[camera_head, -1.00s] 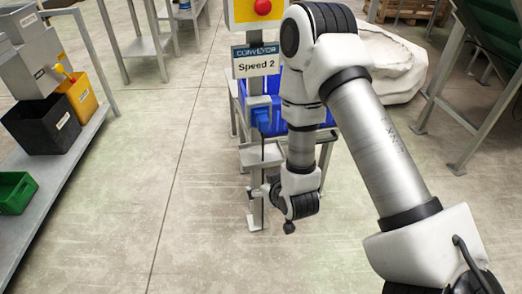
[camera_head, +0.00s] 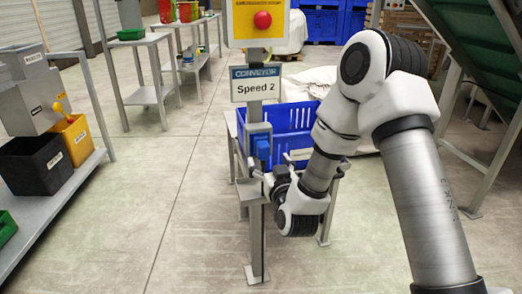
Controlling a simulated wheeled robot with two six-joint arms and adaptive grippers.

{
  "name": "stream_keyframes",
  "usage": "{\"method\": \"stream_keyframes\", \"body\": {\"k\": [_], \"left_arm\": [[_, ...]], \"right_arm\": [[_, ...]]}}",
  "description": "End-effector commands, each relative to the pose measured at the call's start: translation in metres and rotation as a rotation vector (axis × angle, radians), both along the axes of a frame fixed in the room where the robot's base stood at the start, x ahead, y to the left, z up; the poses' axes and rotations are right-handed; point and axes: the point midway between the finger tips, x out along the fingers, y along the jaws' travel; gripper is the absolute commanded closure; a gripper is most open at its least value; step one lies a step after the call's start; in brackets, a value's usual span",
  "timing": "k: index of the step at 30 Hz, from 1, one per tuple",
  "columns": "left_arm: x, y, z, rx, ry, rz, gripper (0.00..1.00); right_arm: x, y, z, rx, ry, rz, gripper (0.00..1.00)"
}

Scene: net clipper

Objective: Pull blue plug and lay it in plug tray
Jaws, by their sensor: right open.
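The blue plug (camera_head: 262,150) is on the front of a grey post, below the "CONVEYOR Speed 2" sign (camera_head: 255,84). My right gripper (camera_head: 262,177) is just below the plug, beside the post, coming in from the right. It is open, and a small gap seems to separate it from the plug. The plug's lower end and its cable are partly hidden by the gripper. I cannot make out a labelled plug tray; a small grey shelf (camera_head: 246,191) sits low on the stand. My left gripper is not in view.
A yellow panel with a red button (camera_head: 262,20) tops the post. A blue crate (camera_head: 291,125) stands behind it. A bench with a black bin (camera_head: 36,166) and a yellow bin (camera_head: 74,140) is at left. The floor between is clear.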

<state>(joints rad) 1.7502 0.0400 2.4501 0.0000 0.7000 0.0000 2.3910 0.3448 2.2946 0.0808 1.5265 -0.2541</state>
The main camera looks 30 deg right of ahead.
Motion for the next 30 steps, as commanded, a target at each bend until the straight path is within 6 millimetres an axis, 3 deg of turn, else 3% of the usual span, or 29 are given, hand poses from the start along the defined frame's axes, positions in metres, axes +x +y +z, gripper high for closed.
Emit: {"method": "stream_keyframes", "body": {"k": [13,30], "left_arm": [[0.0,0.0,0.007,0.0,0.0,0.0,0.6],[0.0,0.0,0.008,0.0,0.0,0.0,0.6]], "right_arm": [[0.057,-0.019,0.0,0.0,0.0,0.001,0.17],[0.063,-0.021,-0.001,0.0,0.001,0.001,0.17]]}}
